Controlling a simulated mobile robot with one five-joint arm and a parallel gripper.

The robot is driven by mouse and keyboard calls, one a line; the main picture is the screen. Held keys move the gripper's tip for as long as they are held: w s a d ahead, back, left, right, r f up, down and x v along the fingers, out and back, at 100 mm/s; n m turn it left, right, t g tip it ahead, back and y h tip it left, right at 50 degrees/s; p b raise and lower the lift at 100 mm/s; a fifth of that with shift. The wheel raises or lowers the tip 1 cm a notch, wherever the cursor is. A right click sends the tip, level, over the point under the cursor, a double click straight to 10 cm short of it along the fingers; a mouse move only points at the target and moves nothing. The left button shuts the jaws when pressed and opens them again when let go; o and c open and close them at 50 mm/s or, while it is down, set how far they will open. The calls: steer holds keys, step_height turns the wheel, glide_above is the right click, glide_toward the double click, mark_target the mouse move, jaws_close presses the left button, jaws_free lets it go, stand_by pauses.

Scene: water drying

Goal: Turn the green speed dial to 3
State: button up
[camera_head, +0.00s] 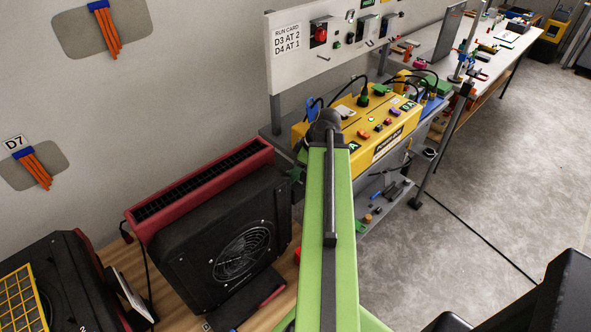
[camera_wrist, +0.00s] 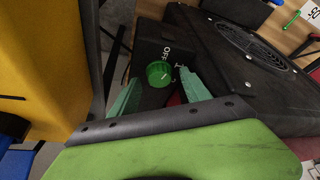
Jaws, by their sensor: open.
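In the wrist view the green speed dial (camera_wrist: 158,74) sits on a dark panel, with the white markings OFF, 1 and what looks like 2 near it. A small pale mark shows on its face; I cannot tell exactly which setting it points to. My gripper (camera_wrist: 159,78) is open, with one green finger on each side of the dial. I cannot tell whether the fingers touch it. In the head view the dial is hidden.
A yellow control box (camera_head: 345,150) with buttons and cables stands on a bench behind my arm. A white run card (camera_head: 287,40) reads "D3 AT 2, D4 AT 1". Another black unit (camera_head: 60,270) with a yellow grille is at lower left. Grey floor (camera_head: 470,240) is open at right.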

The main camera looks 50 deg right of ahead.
steer(key=p+v, duration=1.4)
steer(key=v, duration=0.3)
steer(key=shift+p, duration=0.35)
steer(key=shift+f, duration=0.15)
